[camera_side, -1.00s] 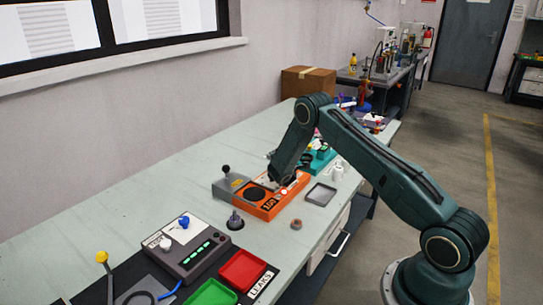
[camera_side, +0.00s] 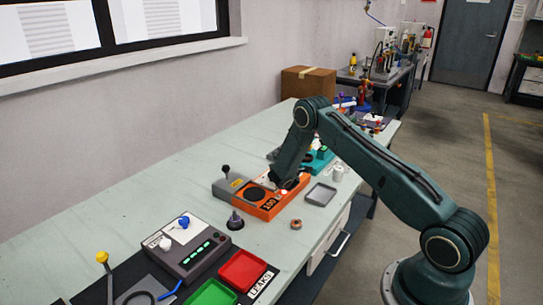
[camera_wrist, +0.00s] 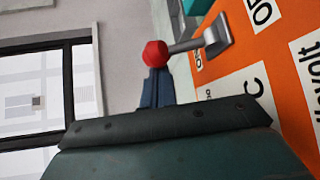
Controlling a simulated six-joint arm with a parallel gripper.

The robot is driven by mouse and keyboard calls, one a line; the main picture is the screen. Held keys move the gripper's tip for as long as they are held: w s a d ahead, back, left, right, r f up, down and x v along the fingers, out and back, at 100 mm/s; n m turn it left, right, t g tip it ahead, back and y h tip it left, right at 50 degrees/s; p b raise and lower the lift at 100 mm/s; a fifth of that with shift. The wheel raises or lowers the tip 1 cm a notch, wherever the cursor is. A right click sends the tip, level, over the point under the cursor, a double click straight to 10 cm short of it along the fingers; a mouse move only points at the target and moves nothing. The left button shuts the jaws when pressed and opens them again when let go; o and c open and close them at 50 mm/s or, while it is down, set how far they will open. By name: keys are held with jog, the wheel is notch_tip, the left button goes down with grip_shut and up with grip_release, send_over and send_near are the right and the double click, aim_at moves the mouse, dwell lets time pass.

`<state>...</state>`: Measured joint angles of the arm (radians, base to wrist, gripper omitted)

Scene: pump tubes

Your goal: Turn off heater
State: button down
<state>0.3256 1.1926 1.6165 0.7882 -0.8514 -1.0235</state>
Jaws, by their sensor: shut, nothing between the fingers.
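The heater (camera_side: 268,206) is an orange box with a round black plate on top and a dark number display on its front. In the wrist view its orange panel (camera_wrist: 262,55) carries white labels, and a metal lever (camera_wrist: 190,43) with a red ball knob (camera_wrist: 155,53) sticks out from it. My gripper (camera_side: 286,184) is low over the far right part of the heater in the side view, hiding the lever there. In the wrist view my shut gripper (camera_wrist: 155,88) appears right by the red knob; I cannot tell if they touch. Nothing is held.
A grey box with a black knob (camera_side: 228,183) adjoins the heater on the left. A grey tray (camera_side: 320,194) lies to the right, with a small brown ring (camera_side: 296,224) in front. A teal device (camera_side: 320,160) stands behind. The table's left rear is clear.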

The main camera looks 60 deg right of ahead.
jog(key=shift+s, duration=0.15)
jog(key=shift+s+m+t, duration=0.2)
jog(key=shift+m+t, duration=0.2)
jog(key=shift+s+r, duration=0.1)
jog(key=shift+r, duration=0.1)
jog(key=shift+s+r, duration=0.1)
jog(key=shift+s, duration=1.75)
jog(key=shift+s+f, duration=0.1)
jog(key=shift+f, duration=0.1)
jog(key=shift+s+a, duration=0.1)
jog(key=shift+v, duration=2.15)
notch_tip(320, 180, up, 7)
jog(key=shift+a, duration=0.2)
